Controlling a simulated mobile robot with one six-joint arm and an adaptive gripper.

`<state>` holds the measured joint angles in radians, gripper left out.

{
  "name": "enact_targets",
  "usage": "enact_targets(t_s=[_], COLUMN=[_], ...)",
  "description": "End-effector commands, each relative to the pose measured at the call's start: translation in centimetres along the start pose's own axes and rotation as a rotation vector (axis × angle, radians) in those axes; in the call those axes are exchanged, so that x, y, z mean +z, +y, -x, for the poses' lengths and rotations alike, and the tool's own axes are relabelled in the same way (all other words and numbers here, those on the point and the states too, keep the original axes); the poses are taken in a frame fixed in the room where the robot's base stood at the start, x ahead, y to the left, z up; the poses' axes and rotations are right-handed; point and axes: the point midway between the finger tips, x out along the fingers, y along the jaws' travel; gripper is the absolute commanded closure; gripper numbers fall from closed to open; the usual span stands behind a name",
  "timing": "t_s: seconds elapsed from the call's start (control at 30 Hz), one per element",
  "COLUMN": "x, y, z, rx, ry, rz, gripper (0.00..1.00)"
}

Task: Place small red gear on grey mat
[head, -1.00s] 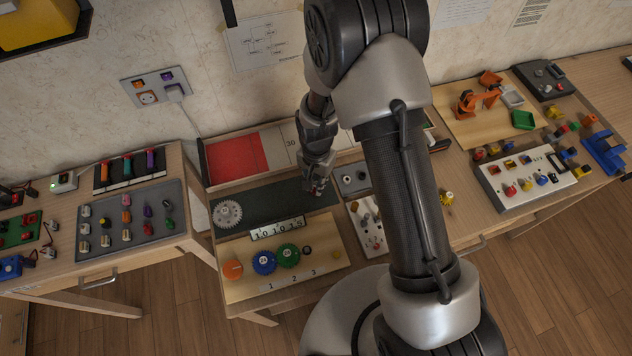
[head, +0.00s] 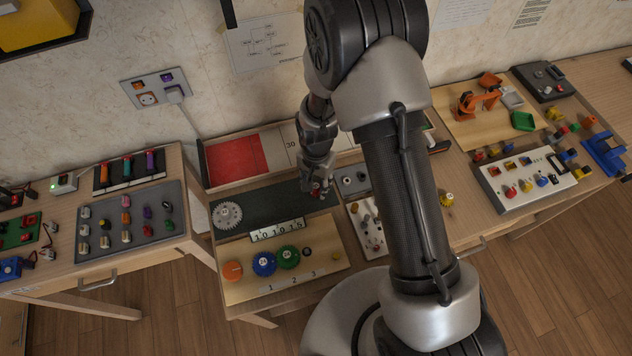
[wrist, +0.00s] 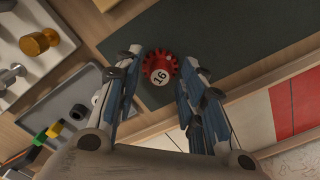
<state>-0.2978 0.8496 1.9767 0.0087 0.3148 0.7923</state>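The small red gear (wrist: 158,68), marked 16, sits between my fingertips in the wrist view. My gripper (wrist: 163,62) is closed to about the gear's width, a finger on each side. In the head view the gear (head: 318,190) shows as a small red spot at my gripper (head: 318,188), partly hidden by the fingers. The dark grey mat (head: 270,204) lies on the middle table, and the gear is over its right end. I cannot tell for sure whether the gear touches the mat.
A large pale gear (head: 227,214) lies on the mat's left end. In front are a number plate (head: 277,230) and a wooden board with orange, blue (head: 264,263) and green gears. A grey tray (head: 354,181) adjoins at right. The mat's middle is clear.

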Motion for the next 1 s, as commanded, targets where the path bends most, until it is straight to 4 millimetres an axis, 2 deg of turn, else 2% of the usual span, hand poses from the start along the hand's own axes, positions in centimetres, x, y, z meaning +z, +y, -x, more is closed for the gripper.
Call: enact_targets(t_s=[0.17,0.4,0.6,1.0], x=[-0.1,-0.1,-0.1,-0.1], y=[-0.1,-0.1,0.0,0.1], z=[2.1,7.5,10.9,13.0], rx=[-0.003,-0.003,-0.002,-0.005], ry=[0.002,0.003,0.002,0.005], rz=[0.000,0.000,0.000,0.005], gripper=[0.63,0.63,0.63,0.63])
